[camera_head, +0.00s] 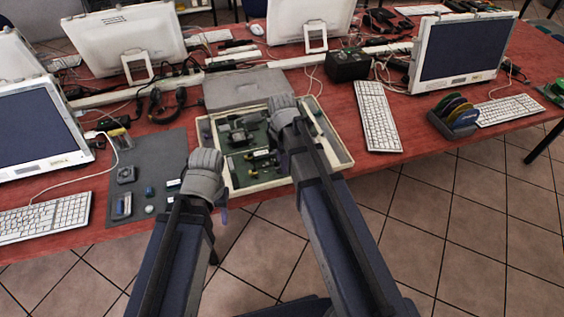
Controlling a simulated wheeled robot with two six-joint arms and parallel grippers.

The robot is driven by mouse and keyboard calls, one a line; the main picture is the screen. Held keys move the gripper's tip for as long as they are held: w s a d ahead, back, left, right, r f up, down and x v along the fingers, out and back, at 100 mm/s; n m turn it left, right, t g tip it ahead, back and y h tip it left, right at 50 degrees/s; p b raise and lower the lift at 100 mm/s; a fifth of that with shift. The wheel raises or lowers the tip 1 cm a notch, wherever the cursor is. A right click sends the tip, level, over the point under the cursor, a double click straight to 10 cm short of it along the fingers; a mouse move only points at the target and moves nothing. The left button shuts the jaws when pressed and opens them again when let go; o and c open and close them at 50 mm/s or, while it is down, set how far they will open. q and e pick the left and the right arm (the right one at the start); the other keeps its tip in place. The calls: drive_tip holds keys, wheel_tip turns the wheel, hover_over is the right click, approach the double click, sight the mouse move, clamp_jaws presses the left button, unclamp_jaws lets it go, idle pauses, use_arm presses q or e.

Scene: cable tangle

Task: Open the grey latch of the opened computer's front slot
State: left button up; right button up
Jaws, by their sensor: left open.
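The opened computer (342,158) is a shallow cream case on the red table, with a green circuit board (238,165) and dark parts inside. The grey latch of its front slot cannot be made out; my arms cover part of the front edge. My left gripper (206,164) is at the case's front left corner, open, with its fingers mostly hidden by its own grey wrist. My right gripper (284,104) is over the back middle of the case. Its fingers are hidden, so its jaw state does not show. I see nothing held in either.
A grey mat (150,160) with small parts lies left of the case. A grey panel (245,88) lies behind it. A keyboard (377,116) and a black box (347,65) are to the right. Monitors (465,50) stand around. The table's front edge is close to the case.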

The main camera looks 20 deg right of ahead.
clamp_jaws()
idle(1.2)
